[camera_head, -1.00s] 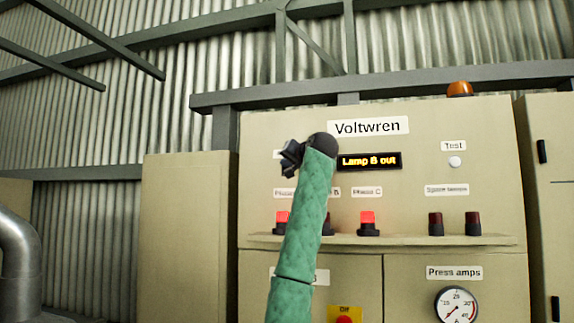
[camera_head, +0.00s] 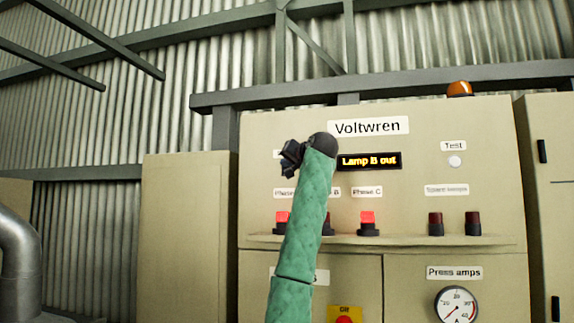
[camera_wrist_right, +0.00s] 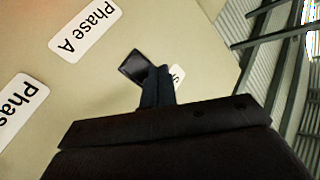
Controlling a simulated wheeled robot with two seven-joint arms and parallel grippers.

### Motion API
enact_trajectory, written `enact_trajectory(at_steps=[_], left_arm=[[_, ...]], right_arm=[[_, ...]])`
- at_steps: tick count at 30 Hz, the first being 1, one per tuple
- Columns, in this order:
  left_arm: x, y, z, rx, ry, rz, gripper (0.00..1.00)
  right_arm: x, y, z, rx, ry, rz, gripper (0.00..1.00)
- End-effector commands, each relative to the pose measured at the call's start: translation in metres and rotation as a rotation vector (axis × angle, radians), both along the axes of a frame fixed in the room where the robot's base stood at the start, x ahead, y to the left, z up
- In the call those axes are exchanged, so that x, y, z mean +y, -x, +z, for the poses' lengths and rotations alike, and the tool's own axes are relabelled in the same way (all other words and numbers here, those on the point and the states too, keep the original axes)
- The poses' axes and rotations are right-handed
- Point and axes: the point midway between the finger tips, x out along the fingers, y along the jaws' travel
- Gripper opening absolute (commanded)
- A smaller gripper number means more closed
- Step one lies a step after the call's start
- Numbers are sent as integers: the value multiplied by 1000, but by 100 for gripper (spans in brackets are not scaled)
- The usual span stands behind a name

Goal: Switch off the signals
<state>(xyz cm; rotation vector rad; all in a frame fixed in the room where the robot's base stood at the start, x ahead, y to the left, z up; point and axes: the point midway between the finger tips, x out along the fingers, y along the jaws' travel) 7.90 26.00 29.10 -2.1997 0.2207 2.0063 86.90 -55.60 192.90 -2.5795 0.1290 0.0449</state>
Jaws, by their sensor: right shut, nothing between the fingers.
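The beige Voltwren cabinet (camera_head: 420,135) carries a lit display (camera_head: 369,161) reading "Lamp B out". The Phase A lamp (camera_head: 282,217) and the Phase C lamp (camera_head: 368,218) glow red on a ledge. The Phase B lamp (camera_head: 328,224) looks dark and is mostly hidden by my right arm. My right gripper (camera_head: 287,158) is at the panel's upper left, over a label it partly hides. In the right wrist view its fingers (camera_wrist_right: 157,85) are together and empty, beside a dark switch-like part (camera_wrist_right: 134,66) near the Phase A label (camera_wrist_right: 85,30). Whether they touch is unclear. My left gripper is out of view.
Two dark red spare lamps (camera_head: 454,223) stand at the ledge's right. A white Test button (camera_head: 454,161), a Press amps gauge (camera_head: 456,305), a red button under an Off label (camera_head: 344,319) and an orange beacon (camera_head: 459,89) also show. The ledge (camera_head: 400,239) juts out below the lamps.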

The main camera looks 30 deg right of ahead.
Motion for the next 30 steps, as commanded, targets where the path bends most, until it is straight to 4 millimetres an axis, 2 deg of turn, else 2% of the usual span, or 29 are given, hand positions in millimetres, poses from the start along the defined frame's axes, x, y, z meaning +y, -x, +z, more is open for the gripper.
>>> enact_trajectory(at_steps=[30], left_arm=[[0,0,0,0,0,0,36]], right_arm=[[-8,-6,2,0,0,0,0]])
